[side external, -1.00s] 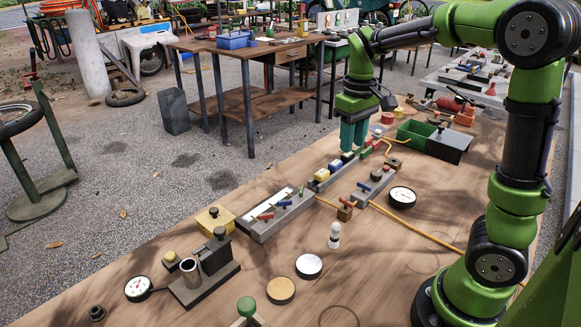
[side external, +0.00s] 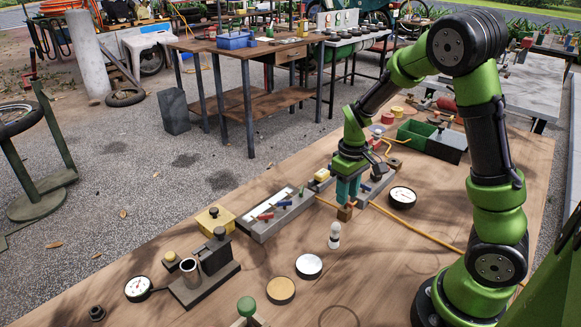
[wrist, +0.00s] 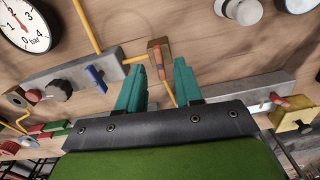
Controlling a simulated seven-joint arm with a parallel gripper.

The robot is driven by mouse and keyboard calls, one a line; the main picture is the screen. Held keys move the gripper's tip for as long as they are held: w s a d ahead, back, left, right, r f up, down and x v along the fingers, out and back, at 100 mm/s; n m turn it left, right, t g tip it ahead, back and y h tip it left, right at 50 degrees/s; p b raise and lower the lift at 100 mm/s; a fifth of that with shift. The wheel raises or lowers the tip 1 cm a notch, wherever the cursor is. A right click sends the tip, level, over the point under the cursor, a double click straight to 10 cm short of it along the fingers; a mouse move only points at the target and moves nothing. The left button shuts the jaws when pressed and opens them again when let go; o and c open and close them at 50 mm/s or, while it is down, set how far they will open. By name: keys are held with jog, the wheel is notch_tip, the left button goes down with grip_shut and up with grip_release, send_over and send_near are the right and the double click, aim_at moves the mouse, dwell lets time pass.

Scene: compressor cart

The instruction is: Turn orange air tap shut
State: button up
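The orange air tap is a small brown block (side external: 345,213) with an orange lever, on the yellow air line in front of the grey valve blocks. In the wrist view its orange lever (wrist: 160,62) lies roughly along the picture's up-down direction, between and beyond my fingertips. My gripper (side external: 347,199) points down over the tap, low above the bench. In the wrist view its two teal fingers (wrist: 159,72) are apart, one on each side of the lever, with a gap visible. I cannot tell whether a finger touches the tap. In the side view the fingers hide part of the lever.
A grey block with a blue lever (wrist: 96,77) and dark knob is close left in the wrist view. A long grey block with red and blue levers (side external: 278,217) stands left in the side view. A gauge (side external: 402,197) and white figure-like peg (side external: 334,236) stand nearby.

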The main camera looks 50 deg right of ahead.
jog(key=shift+f, duration=0.75)
grip_shut()
